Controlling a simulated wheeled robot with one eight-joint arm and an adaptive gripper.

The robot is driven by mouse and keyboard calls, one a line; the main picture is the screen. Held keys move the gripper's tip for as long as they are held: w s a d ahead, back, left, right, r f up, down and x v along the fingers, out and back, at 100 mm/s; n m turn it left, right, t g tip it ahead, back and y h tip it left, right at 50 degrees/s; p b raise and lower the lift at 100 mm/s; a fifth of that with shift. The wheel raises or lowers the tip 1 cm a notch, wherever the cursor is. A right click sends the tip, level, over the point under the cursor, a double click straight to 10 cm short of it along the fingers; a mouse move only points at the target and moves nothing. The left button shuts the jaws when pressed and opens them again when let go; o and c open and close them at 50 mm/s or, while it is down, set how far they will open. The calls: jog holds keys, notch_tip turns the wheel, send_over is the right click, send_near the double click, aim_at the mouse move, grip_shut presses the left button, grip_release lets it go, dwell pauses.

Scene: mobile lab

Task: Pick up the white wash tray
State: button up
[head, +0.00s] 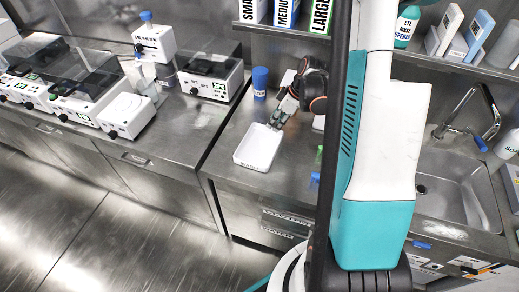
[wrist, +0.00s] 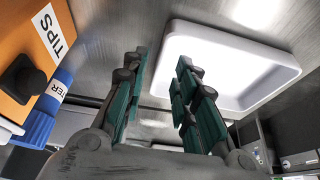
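The white wash tray (head: 258,149) lies flat on the steel counter, left of my arm in the head view, with lettering on its front side. In the wrist view it (wrist: 235,38) is a shallow, empty rectangular tray at the upper right. My gripper (head: 281,114) is at the tray's far right corner in the head view. Nothing is held.
A blue-capped container (head: 260,82) stands behind the tray. In the wrist view, an orange box marked TIPS (wrist: 35,40) and a blue bottle (wrist: 45,110) are close on the left. A sink (head: 455,195) is at the right. White lab devices (head: 210,75) stand on the left counter.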

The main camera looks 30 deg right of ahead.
jog(key=b+x, duration=0.1)
jog(key=x, duration=0.2)
jog(key=shift+f, duration=0.2)
grip_shut()
jog(key=shift+r, duration=0.1)
